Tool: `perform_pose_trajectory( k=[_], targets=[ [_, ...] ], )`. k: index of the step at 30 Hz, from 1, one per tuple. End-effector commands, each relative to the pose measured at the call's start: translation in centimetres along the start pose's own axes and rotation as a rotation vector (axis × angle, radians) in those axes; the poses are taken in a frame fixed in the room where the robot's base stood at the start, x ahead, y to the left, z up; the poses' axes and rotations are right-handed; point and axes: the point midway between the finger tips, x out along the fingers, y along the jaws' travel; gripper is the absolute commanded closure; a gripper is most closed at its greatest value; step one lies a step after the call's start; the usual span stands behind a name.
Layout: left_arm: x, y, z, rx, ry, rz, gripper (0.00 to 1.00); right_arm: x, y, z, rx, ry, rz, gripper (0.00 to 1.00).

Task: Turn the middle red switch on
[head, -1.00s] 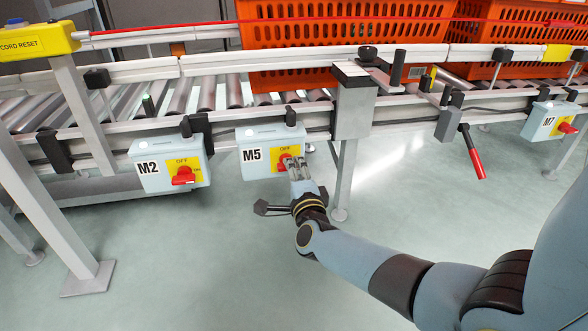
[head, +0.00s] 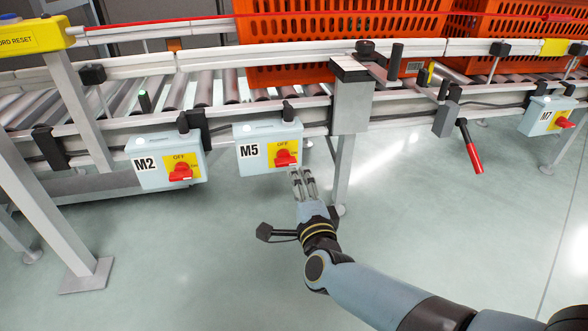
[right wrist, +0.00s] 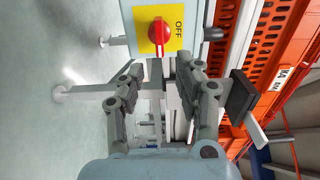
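The middle red switch (head: 285,158) sits on a yellow plate on the pale blue M5 box (head: 255,134). Its handle lies sideways, with its narrow end toward the right side of the plate and not up at the OFF label. The switch (right wrist: 158,32) shows in the right wrist view just beyond the fingertips. My right gripper (head: 303,174) is just below and right of the switch, apart from it. In the right wrist view its fingers (right wrist: 158,70) are spread with nothing between them. My left gripper is out of view.
The M2 box (head: 166,158) hangs to the left and the M7 box (head: 549,116) far right, each with a red switch. A grey post (head: 349,100) and a red-handled lever (head: 471,148) stand right of M5. Orange totes (head: 340,40) sit on the conveyor. Floor below is clear.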

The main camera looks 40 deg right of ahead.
Motion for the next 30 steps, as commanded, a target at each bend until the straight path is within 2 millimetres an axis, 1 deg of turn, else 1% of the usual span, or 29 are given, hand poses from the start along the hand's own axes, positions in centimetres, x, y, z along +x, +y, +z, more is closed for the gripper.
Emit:
perform_pose_trajectory(
  k=[1,3,6,8,12,26,28,29,30],
  targets=[
    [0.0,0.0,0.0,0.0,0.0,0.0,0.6,-1.1,0.1,0.0,0.001,0.001,0.002,0.65],
    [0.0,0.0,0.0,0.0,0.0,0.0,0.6,-2.3,0.0,0.0,0.001,0.001,0.001,0.65],
    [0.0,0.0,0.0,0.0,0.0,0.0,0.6,-3.6,0.0,0.0,0.001,0.001,0.0,0.65],
    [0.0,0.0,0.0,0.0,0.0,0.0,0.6,-4.1,-0.1,-0.1,0.0,0.001,-0.001,0.65],
    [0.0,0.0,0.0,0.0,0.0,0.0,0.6,-4.5,-0.1,-0.1,0.001,0.001,-0.002,0.65],
    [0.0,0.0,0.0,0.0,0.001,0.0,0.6,-4.5,-0.1,-0.1,0.001,0.001,-0.002,0.65],
    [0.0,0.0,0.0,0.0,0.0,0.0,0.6,-4.8,0.2,-0.2,-0.002,0.001,0.005,0.65],
    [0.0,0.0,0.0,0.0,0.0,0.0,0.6,-5.1,0.5,-0.4,-0.006,0.001,0.012,0.65],
    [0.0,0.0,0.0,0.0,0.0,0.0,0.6,-5.9,1.0,-0.8,-0.015,0.001,0.027,0.65]
  ],
)
